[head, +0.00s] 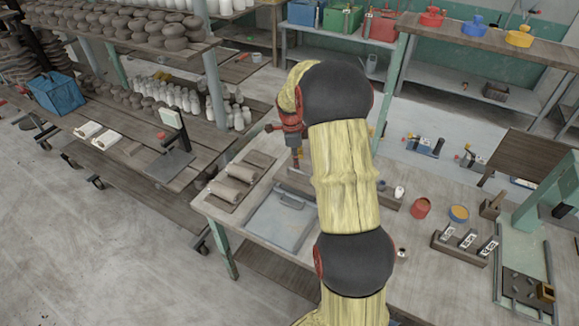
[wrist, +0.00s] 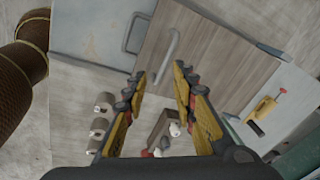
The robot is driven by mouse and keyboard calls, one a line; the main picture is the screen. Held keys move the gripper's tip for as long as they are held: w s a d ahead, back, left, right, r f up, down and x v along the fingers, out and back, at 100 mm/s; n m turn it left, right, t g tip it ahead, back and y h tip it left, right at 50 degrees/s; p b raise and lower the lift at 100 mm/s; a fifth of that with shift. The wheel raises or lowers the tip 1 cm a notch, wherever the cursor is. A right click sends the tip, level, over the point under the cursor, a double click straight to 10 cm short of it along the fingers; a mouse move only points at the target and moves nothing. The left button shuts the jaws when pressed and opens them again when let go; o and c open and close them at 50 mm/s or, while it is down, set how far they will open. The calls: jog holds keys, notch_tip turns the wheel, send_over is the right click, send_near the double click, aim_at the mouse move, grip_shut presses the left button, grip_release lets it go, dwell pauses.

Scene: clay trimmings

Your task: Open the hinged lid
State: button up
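In the wrist view a wood-grained flat panel (wrist: 215,55), which looks like the lid, lies beyond my fingertips. A grey bar handle (wrist: 170,55) is fixed near its left edge. My gripper (wrist: 160,72) is open, its two yellow-padded fingers apart with nothing between them. The handle lines up with the gap between the fingertips; I cannot tell how far away it is. The panel looks shut, but its hinge is not clear. In the head view my gripper (head: 295,158) points down over the workbench, and my arm hides part of the bench behind it.
A grey tray-like piece with a handle (head: 272,228) lies on the bench (head: 420,270). Clay rolls (head: 237,173) lie left of it. A red pot (head: 420,207), an orange-filled pot (head: 458,213) and a wooden block tray (head: 462,250) stand to the right.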

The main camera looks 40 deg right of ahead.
aim_at(298, 171)
jog(key=f+m, duration=0.1)
jog(key=f, duration=0.1)
jog(key=w+d+f+m, duration=0.1)
jog(key=f+m, duration=0.1)
jog(key=d+f+m, duration=0.1)
jog(key=f+m, duration=0.1)
jog(key=f, duration=0.1)
jog(key=shift+w, duration=0.2)
jog(key=shift+c, duration=0.8)
grip_shut()
dwell(0.4)
